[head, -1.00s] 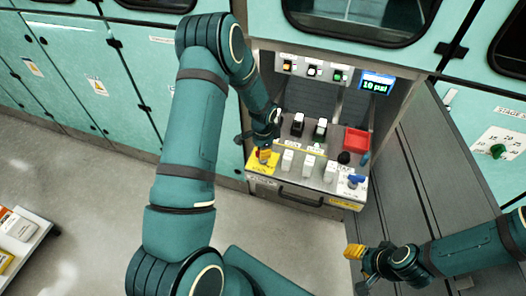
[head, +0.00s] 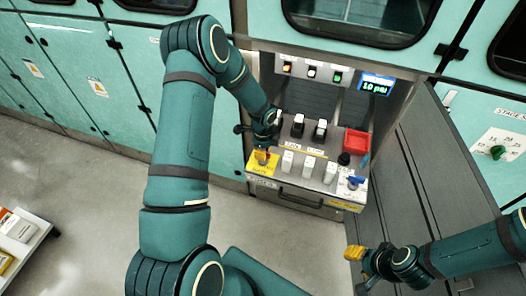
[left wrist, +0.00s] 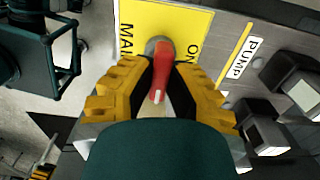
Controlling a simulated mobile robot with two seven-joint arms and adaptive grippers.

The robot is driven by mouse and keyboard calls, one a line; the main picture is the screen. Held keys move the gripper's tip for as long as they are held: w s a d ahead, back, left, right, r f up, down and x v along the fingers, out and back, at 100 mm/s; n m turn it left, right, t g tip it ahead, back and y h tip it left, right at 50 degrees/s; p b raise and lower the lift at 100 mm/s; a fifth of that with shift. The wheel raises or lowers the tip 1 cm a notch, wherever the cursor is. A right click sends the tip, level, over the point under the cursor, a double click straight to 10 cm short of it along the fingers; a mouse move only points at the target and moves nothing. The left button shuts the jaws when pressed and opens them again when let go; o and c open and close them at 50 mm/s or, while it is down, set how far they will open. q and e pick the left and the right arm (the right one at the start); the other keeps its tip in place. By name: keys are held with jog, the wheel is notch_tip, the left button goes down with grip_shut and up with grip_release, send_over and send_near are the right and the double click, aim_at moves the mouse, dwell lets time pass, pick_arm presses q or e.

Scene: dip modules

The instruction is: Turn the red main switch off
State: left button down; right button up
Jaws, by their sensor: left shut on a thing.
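The red main switch (left wrist: 161,72) has a lever handle on a round grey hub, set on a yellow plate (left wrist: 137,17) lettered "MAIN" and "ON". The rest of the lettering is hidden. In the head view the plate (head: 259,168) is at the panel's front left corner. My left gripper (left wrist: 158,82) is shut on the red handle, with a yellow finger on each side of it. The handle lies along the gripper, its tip toward the palm. My right gripper (head: 355,253) hangs away from the panel at the lower right, with its fingers too small to judge.
Right of the switch are white rocker switches (head: 308,164), black switches (head: 320,131), a red tray (head: 356,141) and a blue valve handle (head: 356,181). A screen (head: 376,85) reads 10 psi. A grey open door (head: 421,175) bounds the right side.

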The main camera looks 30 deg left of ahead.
pick_arm(q)
jog(key=shift+s+f, duration=0.1)
dwell(0.3)
jog(key=c, duration=0.9)
grip_release()
jog(key=shift+c, duration=0.2)
notch_tip(320, 180, up, 12)
jog(key=s+d+f+n+h, duration=0.2)
jog(key=s+d+f+n, duration=0.15)
jog(key=d, duration=0.35)
jog(key=s+d+f+n+h, duration=0.1)
jog(key=s+d+f+n, duration=0.2)
jog(key=d, duration=0.4)
jog(key=s+d+f+n, duration=0.2)
jog(key=s+d+n, duration=0.2)
jog(key=s+n, duration=0.1)
jog(key=s+d+f+n+t+h, duration=0.1)
jog(key=s+d+f+n, duration=0.2)
jog(key=s+d+n, duration=0.1)
jog(key=shift+s+f+n+t, duration=0.2)
jog(key=shift+s+n+t, duration=0.1)
jog(key=shift+s+n, duration=0.6)
